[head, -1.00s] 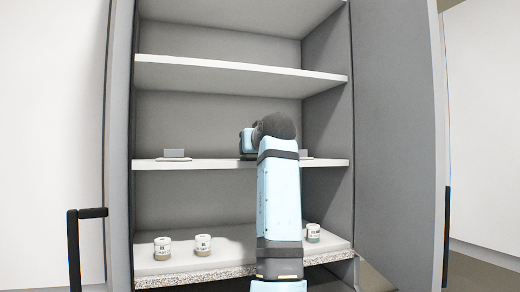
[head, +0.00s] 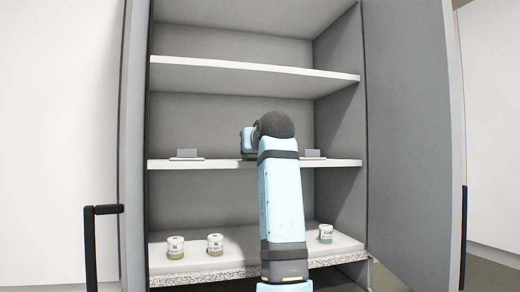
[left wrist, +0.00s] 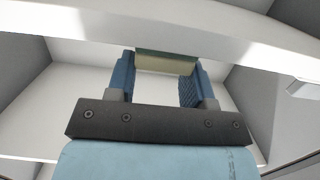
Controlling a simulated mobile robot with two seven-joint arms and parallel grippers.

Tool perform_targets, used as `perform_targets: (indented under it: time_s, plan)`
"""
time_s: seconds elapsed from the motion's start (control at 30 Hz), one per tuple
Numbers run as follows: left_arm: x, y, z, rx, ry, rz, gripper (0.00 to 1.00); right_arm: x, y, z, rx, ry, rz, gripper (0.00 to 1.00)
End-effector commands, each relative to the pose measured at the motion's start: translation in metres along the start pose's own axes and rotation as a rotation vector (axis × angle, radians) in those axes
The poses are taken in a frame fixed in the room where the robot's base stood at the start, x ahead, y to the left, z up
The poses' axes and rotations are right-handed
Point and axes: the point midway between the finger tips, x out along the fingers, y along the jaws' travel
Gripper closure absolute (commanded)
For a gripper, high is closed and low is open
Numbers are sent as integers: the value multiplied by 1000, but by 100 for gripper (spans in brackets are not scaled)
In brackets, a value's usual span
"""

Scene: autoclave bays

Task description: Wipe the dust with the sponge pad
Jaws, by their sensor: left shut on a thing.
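In the left wrist view, my left gripper (left wrist: 165,65) has its two blue fingers shut on a sponge pad (left wrist: 166,60), a flat pad with a dark green face and a pale yellow-green body. The pad is near a white shelf edge (left wrist: 200,28); I cannot tell whether it touches it. In the head view, my left arm reaches up into the open cabinet, and its bulk hides the gripper and most of the pad at the middle shelf (head: 215,164). No dust can be made out clearly. My right gripper is not in view.
Several labelled jars (head: 176,247) stand on the lower speckled shelf (head: 205,271). An open door (head: 408,130) stands at right. The upper shelf (head: 255,72) is bare.

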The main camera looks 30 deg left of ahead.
Motion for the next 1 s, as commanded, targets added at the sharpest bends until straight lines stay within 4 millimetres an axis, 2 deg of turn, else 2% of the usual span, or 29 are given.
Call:
perform_targets:
  time_s: [0.33,0.8,1.0]
  plan:
    - [1,-4,1,0,-2,-2,74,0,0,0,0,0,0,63]
    - [2,-29,2,1,-1,-3,74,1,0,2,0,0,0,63]
    - [2,-30,3,3,-2,-3,74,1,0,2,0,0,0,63]
